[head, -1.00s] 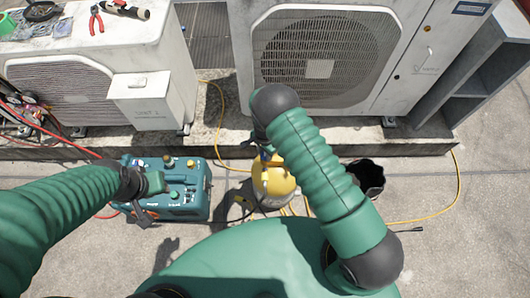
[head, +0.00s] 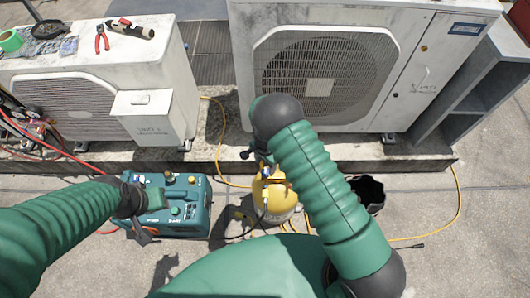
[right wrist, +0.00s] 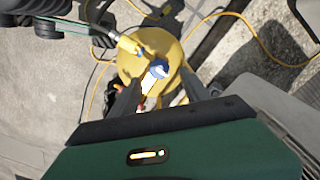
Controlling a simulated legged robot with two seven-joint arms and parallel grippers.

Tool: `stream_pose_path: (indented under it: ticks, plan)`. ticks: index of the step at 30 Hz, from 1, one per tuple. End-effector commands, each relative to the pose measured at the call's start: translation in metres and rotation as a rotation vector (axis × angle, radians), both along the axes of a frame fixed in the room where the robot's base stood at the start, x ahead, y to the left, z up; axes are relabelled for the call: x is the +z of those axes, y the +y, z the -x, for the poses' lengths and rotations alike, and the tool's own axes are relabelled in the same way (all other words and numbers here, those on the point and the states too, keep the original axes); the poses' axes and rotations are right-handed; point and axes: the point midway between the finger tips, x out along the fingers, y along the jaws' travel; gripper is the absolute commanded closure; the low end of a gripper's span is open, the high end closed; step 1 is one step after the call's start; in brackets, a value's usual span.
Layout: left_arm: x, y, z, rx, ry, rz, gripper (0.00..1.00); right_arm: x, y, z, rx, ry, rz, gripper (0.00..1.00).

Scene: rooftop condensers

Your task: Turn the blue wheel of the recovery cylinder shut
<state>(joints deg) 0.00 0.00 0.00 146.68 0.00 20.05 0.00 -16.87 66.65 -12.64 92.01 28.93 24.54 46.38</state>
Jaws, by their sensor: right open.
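The recovery cylinder (head: 273,198) is yellow and stands upright on the roof floor, partly hidden by my right arm in the head view. In the right wrist view, the cylinder (right wrist: 136,67) shows from above, with its blue wheel (right wrist: 158,69) on top near the middle. My right gripper (right wrist: 160,84) is open, with its two dark fingers on either side of the wheel in that picture. I cannot tell whether they touch it. In the head view, my right gripper (head: 252,153) is mostly hidden behind its wrist. My left gripper (head: 140,222) hangs over the teal machine; its jaws are unclear.
The teal machine (head: 186,215) stands left of the cylinder. A yellow hose (head: 219,140) runs along the floor. A dark open bucket (head: 368,192) stands to the right. Condensers (head: 420,70) stand behind on a concrete curb (head: 400,147). The floor at far right is mostly clear.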

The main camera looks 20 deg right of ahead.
Motion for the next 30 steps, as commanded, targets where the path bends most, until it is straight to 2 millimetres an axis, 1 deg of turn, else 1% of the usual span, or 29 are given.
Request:
stream_pose_path:
  ticks: [1, 6, 9, 12, 16, 28, 30]
  plan:
    - [0.007, 0.0, 0.0, 0.0, 0.0, 0.0, 0.64, 0.02, 0.001, -0.001, 0.0, -0.004, -0.001, 0.45]
    - [0.016, 0.0, 0.0, 0.0, 0.0, 0.0, 0.64, 0.069, 0.001, -0.001, 0.0, -0.002, -0.001, 0.45]
    - [0.02, 0.0, 0.0, 0.0, 0.0, 0.0, 0.64, 0.092, 0.001, -0.001, 0.0, -0.002, -0.001, 0.45]
    - [0.022, 0.0, 0.0, 0.0, 0.0, 0.0, 0.64, 0.107, 0.001, -0.001, -0.002, 0.0, 0.0, 0.45]
    - [0.023, 0.0, 0.0, 0.0, 0.0, 0.0, 0.64, 0.115, 0.001, -0.001, -0.001, 0.001, 0.0, 0.45]
    - [0.023, 0.0, 0.0, 0.0, 0.0, 0.0, 0.64, 0.115, 0.0, -0.001, -0.001, 0.001, 0.0, 0.45]
    - [0.025, 0.0, 0.0, 0.0, 0.0, 0.0, 0.64, 0.121, -0.001, 0.0, 0.007, -0.001, -0.002, 0.45]
